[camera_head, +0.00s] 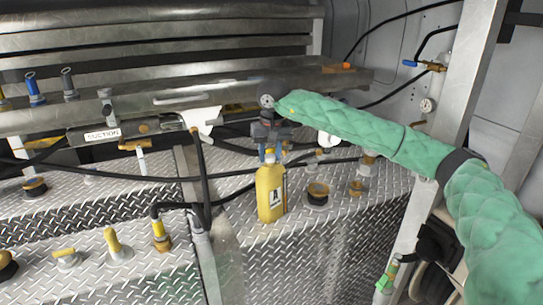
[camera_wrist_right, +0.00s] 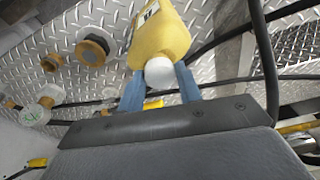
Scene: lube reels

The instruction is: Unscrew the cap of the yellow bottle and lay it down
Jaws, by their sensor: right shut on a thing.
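The yellow bottle (camera_head: 270,193) stands upright on the diamond-plate deck, with a label marked A on its front. In the right wrist view the bottle (camera_wrist_right: 158,38) shows with its white round cap (camera_wrist_right: 159,73) toward the gripper. My right gripper (camera_head: 269,156) points down over the bottle's top, and its blue fingers are shut on the cap. In the wrist view the right gripper (camera_wrist_right: 160,90) has one finger on each side of the cap. The cap is still at the bottle's neck; whether its thread is loose cannot be told. My left gripper is not in view.
Brown-capped fittings (camera_head: 317,193) stand just right of the bottle. A black hose (camera_head: 200,180) runs behind it and a white nozzle (camera_head: 201,121) hangs at the left. A metal rail (camera_head: 180,97) crosses behind. Bare deck (camera_head: 243,208) shows left of the bottle.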

